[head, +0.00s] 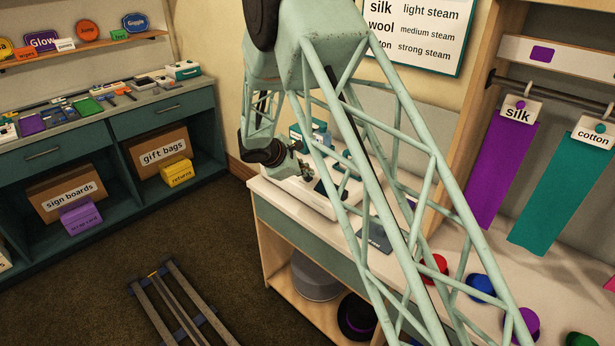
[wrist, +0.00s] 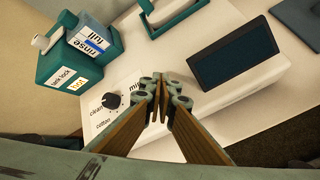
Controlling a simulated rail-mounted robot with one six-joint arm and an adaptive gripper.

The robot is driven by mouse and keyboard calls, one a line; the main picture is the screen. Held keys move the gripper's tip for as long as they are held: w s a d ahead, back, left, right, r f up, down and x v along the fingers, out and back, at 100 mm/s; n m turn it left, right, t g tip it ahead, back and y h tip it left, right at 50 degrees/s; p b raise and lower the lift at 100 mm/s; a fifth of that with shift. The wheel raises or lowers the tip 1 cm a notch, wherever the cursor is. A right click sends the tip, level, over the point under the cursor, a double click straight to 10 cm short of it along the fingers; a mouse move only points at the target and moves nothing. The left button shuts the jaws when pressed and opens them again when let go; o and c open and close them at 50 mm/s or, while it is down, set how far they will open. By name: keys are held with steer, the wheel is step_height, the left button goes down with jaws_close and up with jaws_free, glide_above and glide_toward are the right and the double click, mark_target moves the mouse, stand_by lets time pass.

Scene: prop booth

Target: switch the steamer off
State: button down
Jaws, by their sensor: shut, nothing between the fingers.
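The white steamer (wrist: 215,92) lies under my gripper in the wrist view. It has a black round dial (wrist: 111,100) with printed words around it, among them "clean" and "cotton"; which word the dial points at is too small to tell. A dark panel (wrist: 238,55) is to the right. My gripper (wrist: 160,90) is shut and empty, its fingertips just right of the dial and covering part of a word there. I cannot tell whether they touch the steamer. In the head view the steamer (head: 324,199) is on the counter, partly hidden by my arm.
A teal handle-like frame (wrist: 165,20) is at the top. Silk (head: 503,165) and cotton (head: 560,200) cloths hang right of the counter (head: 264,190). Coloured caps (head: 480,286) lie at its front.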

steer(key=shift+r, duration=0.4)
stand_by(0.5)
steer(key=shift+r+p, duration=0.9)
steer(key=shift+r, duration=2)
